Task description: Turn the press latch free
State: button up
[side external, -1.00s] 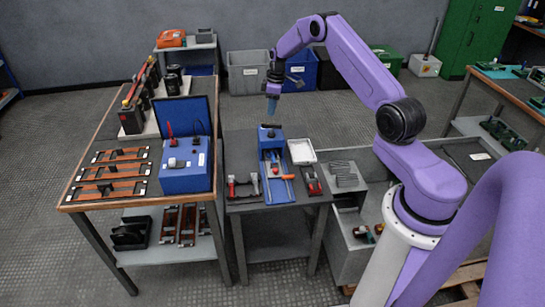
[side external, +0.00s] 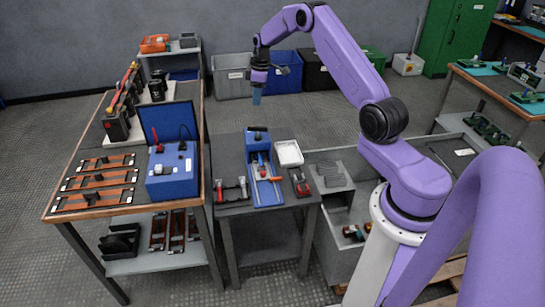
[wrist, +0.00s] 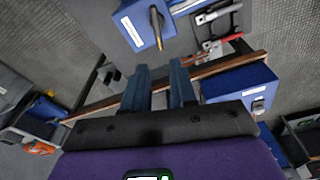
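The blue press (side external: 262,172) stands on the small dark table, with a raised blue head at its back and an orange-tipped bar (side external: 269,180) near its front. I cannot tell for sure which part is the latch. In the wrist view a blue block (wrist: 128,22) with a white label carries a brass-coloured pin with a dark end (wrist: 157,28); it may be part of the press. My gripper (side external: 257,98) hangs in the air above and behind the press, touching nothing. In the wrist view its two blue fingers (wrist: 160,75) are apart, with nothing between them.
A blue case (side external: 172,172) with a raised lid stands on the wood-edged table at the left. A white tray (side external: 289,153) lies right of the press, and a red-handled tool (side external: 231,188) lies left of it. The air around my gripper is clear.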

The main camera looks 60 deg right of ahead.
jog(key=s+a+n+g, duration=0.1)
jog(key=s+a+n, duration=0.35)
jog(key=s, duration=0.75)
jog(key=m, duration=0.2)
send_over(276, 178)
notch_tip(276, 178, down, 18)
jog(key=shift+n+h, duration=0.25)
jog(key=shift+h, duration=0.05)
jog(key=shift+w+d+f, duration=0.1)
jog(key=shift+f, duration=4.5)
grip_shut()
